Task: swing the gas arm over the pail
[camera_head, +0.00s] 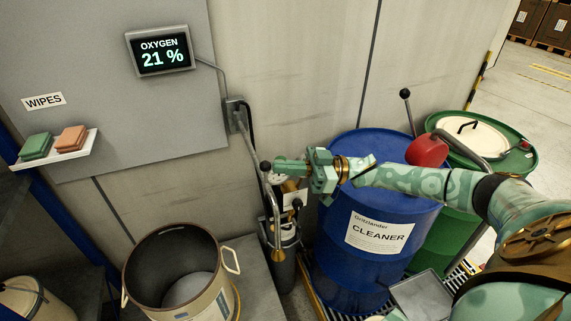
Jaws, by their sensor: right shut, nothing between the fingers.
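The gas arm (250,147) is a thin grey tube on a wall bracket. It slopes down and right from the bracket, then drops to a brass nozzle (278,254). A dark ball knob shows at its bend. The open beige pail (133,266) stands left of the nozzle, which hangs beside the pail and not over it. My right gripper (277,167) reaches in from the right, shut and empty. Its fingertips are close to the knob; I cannot tell whether they touch. My left gripper is not in view.
A blue cleaner drum (340,245) stands below my right arm, with a green drum (520,160) and a red container (427,151) behind. A gas cylinder (284,268) stands near the nozzle. An oxygen display (160,51) and a wipes shelf (60,154) hang on the wall panel.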

